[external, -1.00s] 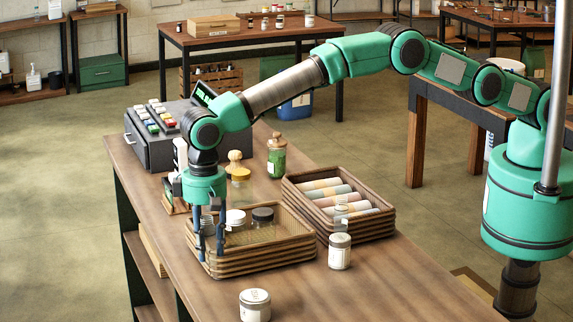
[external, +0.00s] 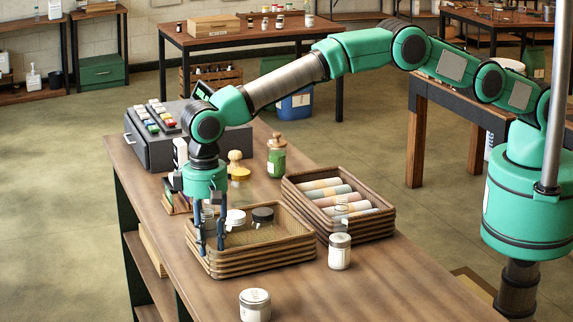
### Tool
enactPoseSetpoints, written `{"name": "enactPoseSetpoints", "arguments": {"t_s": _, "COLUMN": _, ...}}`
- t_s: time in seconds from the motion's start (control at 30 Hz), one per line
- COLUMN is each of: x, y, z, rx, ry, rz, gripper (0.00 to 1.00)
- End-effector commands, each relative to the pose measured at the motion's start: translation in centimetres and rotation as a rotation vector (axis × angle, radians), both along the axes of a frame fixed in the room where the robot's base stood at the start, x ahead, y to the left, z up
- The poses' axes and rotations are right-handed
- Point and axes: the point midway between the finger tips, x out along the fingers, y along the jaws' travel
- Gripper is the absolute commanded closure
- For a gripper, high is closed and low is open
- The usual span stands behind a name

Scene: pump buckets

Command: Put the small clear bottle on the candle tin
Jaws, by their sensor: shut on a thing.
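My gripper (external: 210,240) points down over the left end of the front wicker basket (external: 265,262). Its fingers are closed around a small, see-through thing, which seems to be the small clear bottle (external: 209,213); it is mostly hidden between the fingers. A white-labelled tin with a silver lid (external: 255,306), which may be the candle tin, stands on the near part of the table. A similar pale, lidded container (external: 340,254) stands right of the front basket. I cannot tell for sure which of them is the candle tin.
A white-lidded jar (external: 236,217) and a dark-lidded jar (external: 263,216) are in the front basket beside my gripper. A green bottle (external: 276,160) and cash register stand behind. The table's near right is clear.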

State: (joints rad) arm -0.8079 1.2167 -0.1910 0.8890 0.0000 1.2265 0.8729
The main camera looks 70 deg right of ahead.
Motion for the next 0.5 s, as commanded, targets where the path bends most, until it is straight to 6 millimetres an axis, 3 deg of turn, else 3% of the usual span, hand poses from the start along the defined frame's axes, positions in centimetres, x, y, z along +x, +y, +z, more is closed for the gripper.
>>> {"name": "enactPoseSetpoints", "arguments": {"t_s": 0.27, "x": -2.5, "y": 0.1, "z": 0.5, "rx": -0.001, "ry": 0.0, "rz": 0.009, "gripper": 0.96}}
{"name": "enactPoseSetpoints", "arguments": {"t_s": 0.5, "x": -6.5, "y": -0.3, "z": 0.9, "rx": -0.001, "ry": 0.001, "rz": 0.022, "gripper": 0.96}}
